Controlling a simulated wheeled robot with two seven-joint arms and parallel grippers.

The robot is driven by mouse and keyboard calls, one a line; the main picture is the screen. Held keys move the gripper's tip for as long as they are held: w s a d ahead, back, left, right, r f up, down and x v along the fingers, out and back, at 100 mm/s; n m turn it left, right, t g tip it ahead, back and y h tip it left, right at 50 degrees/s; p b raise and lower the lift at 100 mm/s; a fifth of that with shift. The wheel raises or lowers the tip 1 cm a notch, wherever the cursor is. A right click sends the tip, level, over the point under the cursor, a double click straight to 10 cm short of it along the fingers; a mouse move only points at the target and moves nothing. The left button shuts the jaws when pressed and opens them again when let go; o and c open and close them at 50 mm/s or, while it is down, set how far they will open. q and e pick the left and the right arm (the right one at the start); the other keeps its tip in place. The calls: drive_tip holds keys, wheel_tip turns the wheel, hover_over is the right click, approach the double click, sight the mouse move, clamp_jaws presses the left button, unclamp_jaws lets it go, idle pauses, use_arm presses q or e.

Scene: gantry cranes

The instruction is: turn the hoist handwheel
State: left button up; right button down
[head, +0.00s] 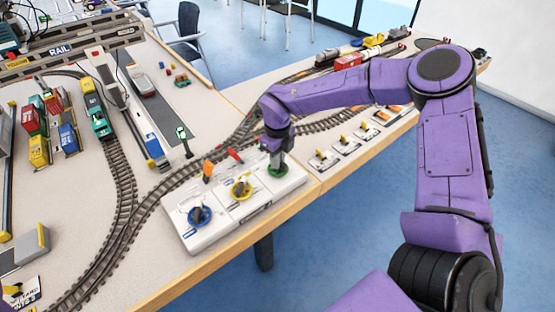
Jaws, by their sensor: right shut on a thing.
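A white control box (214,231) at the table's front edge carries three handwheels: a blue one (199,216), a yellow one (241,188) and a green one (278,171). Their labels are too small to read, so I cannot tell which is the hoist wheel. My right gripper (275,160) points down over the green handwheel and is shut on its upright middle part. The fingertips and the grasped part are partly hidden by the gripper itself. The green rim shows around and below the fingers. My left gripper is not in view.
Orange and red levers (208,169) stand behind the box. Curved train track (121,180) runs close behind it. Several small switch plates (323,159) line the table edge to the right. Containers (67,138) and a teal locomotive (101,124) stand at the left.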

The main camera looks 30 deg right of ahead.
drive_tip(key=shift+m, duration=1)
drive_tip(key=c, duration=1.2)
unclamp_jaws()
drive_tip(key=shift+o, duration=0.2)
drive_tip(key=shift+r, duration=0.1)
wheel_tip(320, 180, up, 10)
drive_tip(key=b, duration=0.1)
drive_tip(key=shift+r, duration=0.2)
